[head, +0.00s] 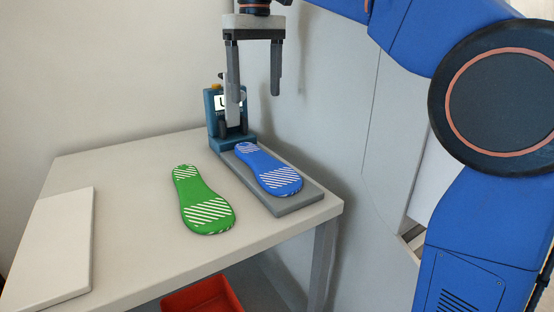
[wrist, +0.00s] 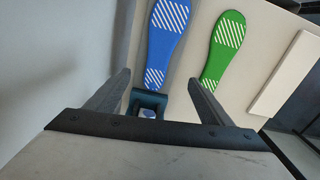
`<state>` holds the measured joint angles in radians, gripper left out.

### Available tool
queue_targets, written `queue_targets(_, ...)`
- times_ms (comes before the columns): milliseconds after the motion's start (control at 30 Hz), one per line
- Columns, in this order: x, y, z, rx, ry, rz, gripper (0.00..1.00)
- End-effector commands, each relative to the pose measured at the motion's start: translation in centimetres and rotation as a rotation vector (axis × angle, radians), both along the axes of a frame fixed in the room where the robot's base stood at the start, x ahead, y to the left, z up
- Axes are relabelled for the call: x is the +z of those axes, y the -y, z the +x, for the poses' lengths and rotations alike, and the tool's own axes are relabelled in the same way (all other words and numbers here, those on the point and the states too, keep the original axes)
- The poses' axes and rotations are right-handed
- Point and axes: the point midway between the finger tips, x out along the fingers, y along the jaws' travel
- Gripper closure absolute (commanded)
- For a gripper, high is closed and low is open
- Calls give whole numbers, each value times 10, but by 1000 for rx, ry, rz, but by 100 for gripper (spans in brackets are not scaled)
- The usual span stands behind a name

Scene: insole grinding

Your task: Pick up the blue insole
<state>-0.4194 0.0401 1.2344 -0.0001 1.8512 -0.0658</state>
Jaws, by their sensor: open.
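The blue insole (head: 268,170) has white stripes and lies on a grey plate (head: 297,206) at the right side of the table. It also shows in the wrist view (wrist: 163,40), beyond the fingers and roughly between their lines. My gripper (head: 255,110) is open and empty, high above the table, near the teal device at the plate's far end. In the wrist view the two fingers of my gripper (wrist: 160,80) are spread wide with nothing between them.
A green striped insole (head: 203,200) lies on the table (head: 140,205) left of the blue one. The teal device (head: 214,110) stands at the plate's far end, below my gripper. A white board (head: 50,245) lies at the left. A red bin (head: 203,298) is under the table.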

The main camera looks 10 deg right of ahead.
Motion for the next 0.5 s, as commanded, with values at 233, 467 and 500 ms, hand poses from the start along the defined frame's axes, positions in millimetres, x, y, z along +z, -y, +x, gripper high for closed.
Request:
queue_targets(233, 0, -13, 6, 20, -15, -7, 26)
queue_targets(467, -37, -12, 5, 19, -17, -8, 26)
queue_targets(500, -44, -12, 5, 19, -16, -8, 26)
